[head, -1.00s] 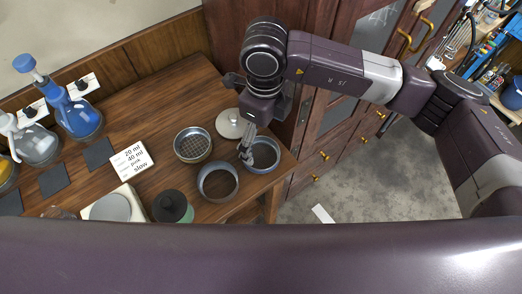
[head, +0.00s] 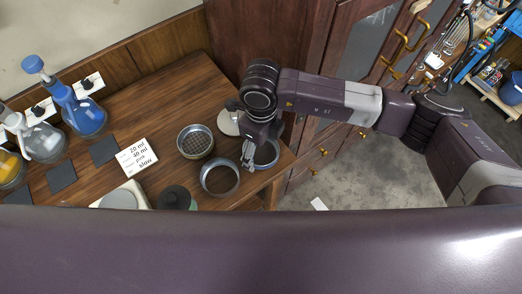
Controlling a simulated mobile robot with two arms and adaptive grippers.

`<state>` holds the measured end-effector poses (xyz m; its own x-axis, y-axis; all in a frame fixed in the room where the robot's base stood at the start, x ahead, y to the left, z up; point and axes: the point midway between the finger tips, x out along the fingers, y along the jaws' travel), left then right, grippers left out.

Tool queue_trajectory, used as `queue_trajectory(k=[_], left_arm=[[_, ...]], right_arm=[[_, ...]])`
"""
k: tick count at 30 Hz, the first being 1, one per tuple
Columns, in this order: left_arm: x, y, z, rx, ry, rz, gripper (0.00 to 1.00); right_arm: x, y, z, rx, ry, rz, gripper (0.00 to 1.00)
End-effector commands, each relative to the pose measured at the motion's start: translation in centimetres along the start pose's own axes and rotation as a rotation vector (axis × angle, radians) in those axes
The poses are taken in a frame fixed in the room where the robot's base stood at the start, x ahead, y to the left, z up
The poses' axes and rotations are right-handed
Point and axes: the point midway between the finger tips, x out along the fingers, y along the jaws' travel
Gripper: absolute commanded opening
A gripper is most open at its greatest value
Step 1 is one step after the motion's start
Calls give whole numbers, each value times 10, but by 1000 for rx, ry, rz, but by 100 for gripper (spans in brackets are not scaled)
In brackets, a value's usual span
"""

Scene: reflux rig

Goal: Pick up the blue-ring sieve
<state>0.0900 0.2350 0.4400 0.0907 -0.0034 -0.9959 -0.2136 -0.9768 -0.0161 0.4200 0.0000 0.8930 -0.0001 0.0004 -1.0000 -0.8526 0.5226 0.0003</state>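Three round metal sieves or rings stand on the wooden bench. The rightmost one (head: 271,161) looks bluish and is most likely the blue-ring sieve; my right gripper partly covers it. My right gripper (head: 248,163) points down at its left rim, with the fingertips at or just over the rim. I cannot tell whether the fingers are closed on it. A sieve with visible mesh (head: 195,142) stands to the left, and a grey ring (head: 220,179) stands at the front. My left gripper is not in view.
A pale round lid (head: 229,122) lies behind the gripper. A white note card (head: 137,156), a dark-lidded jar (head: 175,198) and a scale (head: 120,197) are to the left. The bench's right edge is close to the sieve.

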Motion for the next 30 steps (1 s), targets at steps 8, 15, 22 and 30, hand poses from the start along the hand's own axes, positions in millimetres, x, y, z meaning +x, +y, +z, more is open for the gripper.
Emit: queue_trajectory(k=[8, 15, 22, 30], left_arm=[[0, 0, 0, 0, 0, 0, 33], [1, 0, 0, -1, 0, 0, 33], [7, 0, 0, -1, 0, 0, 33], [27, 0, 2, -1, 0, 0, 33]], right_arm=[[-1, 0, 0, 0, -1, 0, 45], [-2, 0, 1, 0, -2, -1, 45], [-22, -1, 2, -2, -5, -2, 45], [-88, -1, 2, -3, -7, -6, 45]])
